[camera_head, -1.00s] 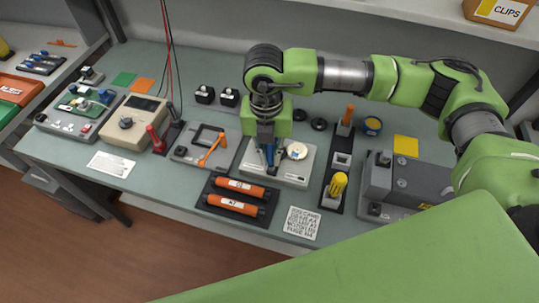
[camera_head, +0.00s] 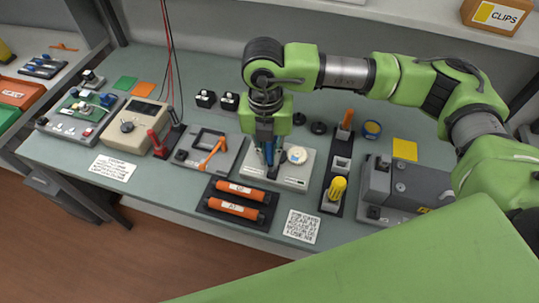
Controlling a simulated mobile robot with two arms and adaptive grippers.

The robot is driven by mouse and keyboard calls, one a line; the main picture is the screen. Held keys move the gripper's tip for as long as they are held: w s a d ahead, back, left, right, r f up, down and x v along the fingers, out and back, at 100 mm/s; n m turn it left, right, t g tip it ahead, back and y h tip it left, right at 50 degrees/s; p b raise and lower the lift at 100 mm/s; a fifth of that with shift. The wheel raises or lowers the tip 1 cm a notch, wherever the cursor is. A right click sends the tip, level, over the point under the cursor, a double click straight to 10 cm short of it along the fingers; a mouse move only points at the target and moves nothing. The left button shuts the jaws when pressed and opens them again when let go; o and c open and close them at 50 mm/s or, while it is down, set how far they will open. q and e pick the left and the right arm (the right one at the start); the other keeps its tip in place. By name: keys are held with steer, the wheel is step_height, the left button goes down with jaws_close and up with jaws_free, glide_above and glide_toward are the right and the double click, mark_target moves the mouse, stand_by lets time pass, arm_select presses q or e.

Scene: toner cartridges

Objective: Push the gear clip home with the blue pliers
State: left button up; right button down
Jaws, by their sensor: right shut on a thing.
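My right gripper (camera_head: 265,148) points down over a light grey plate (camera_head: 290,180) at the middle of the bench. A round white gear-like part (camera_head: 296,155) sits on the plate just right of the fingers, apart from the gripper. The gear clip cannot be made out; the gripper and pliers hide part of the plate. My left gripper is not in view.
Two orange cartridges (camera_head: 241,200) lie in a dark tray in front of the plate. A yellow-handled tool (camera_head: 338,188) stands in a holder to the right. A grey fixture (camera_head: 213,151) with an orange tool is to the left. A grey machine (camera_head: 405,184) stands further right.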

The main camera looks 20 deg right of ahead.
steer(key=shift+r+p, duration=1.05)
steer(key=shift+r, duration=1.6)
